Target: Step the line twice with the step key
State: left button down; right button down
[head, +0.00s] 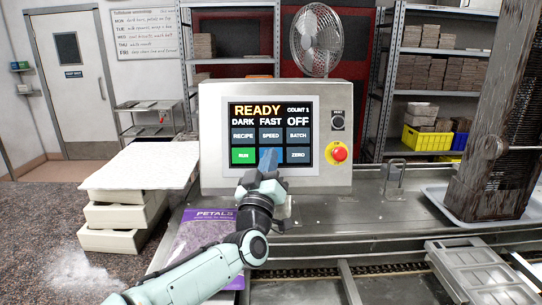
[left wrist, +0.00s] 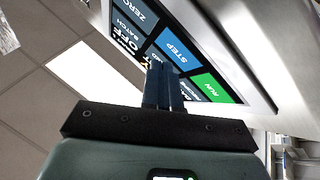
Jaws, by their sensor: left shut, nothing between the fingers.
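The control panel (head: 215,140) stands upright with a lit touch screen. The screen (head: 270,135) reads READY, COUNT 1, DARK, FAST, OFF. Its keys include RECIPE, SPEED, BATCH, a green RUN key (head: 243,156) and ZERO (head: 298,155). The step key (left wrist: 173,47) shows as a blue STEP key in the left wrist view; in the head view my gripper covers it. My left gripper (head: 268,160) is shut and empty, with its fingertips in front of that key. In the left wrist view the fingertips (left wrist: 162,70) lie just below the STEP label; I cannot tell whether they touch the screen.
A red emergency button (head: 339,154) and a dark switch (head: 338,120) sit right of the screen. A purple PETALS packet (head: 205,240) lies under my left arm. White trays (head: 120,215) are stacked at left. A grey mould (head: 475,272) lies at front right.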

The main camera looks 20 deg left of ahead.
pick_arm(q)
jog(key=shift+w, duration=0.1)
dwell(0.6)
jog(key=shift+w+a+f, duration=0.15)
jog(key=shift+w+a, duration=0.05)
jog(key=shift+w, duration=0.05)
jog(key=shift+w+a+f, duration=0.1)
jog(key=shift+w, duration=0.2)
dwell(0.6)
dwell(0.3)
jog(key=shift+s+d+r+b, duration=0.15)
jog(key=shift+s+b, duration=0.05)
jog(key=shift+s, duration=0.15)
jog(key=shift+s+d+r+b, duration=0.1)
jog(key=shift+s+d+b, duration=0.1)
jog(key=shift+s, duration=0.1)
jog(key=shift+s+d+r, duration=0.25)
jog(key=shift+s+d, duration=0.05)
jog(key=shift+s, duration=0.4)
jog(key=shift+s+d+r, duration=0.3)
jog(key=shift+s+d, duration=0.05)
jog(key=shift+s, duration=0.4)
jog(key=shift+s+d+r, duration=0.25)
jog(key=shift+s+d, duration=0.05)
jog(key=shift+s, duration=0.4)
